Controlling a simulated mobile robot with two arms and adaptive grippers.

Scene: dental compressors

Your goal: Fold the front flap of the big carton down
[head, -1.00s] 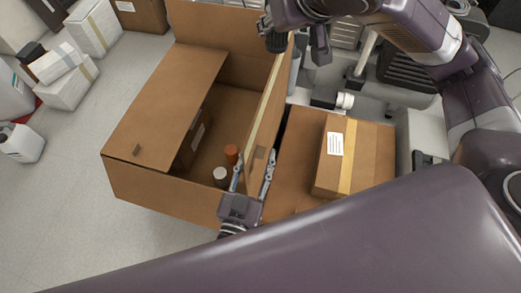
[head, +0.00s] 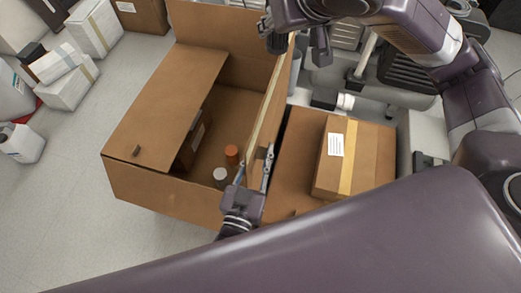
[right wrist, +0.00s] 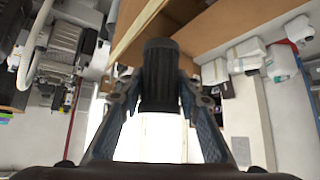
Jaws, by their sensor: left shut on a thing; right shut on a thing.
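The big carton (head: 150,193) stands open at centre left. Its left flap (head: 160,105) lies over part of the opening, and its far flap (head: 230,42) stands up. A long right-hand panel (head: 266,115) stands nearly upright; I cannot tell which flap is called front. My left gripper (head: 254,172) is shut on the near end of this panel, one finger on each side. My right gripper (head: 298,42) is above the panel's far end. In the right wrist view, my right gripper (right wrist: 160,100) is shut on a dark ribbed cylinder-like thing (right wrist: 160,75).
An orange-capped bottle (head: 231,154), a white-capped bottle (head: 220,176) and a small box (head: 194,138) are inside the carton. A taped box (head: 352,160) lies on another carton at right. White boxes (head: 66,75) stand at far left.

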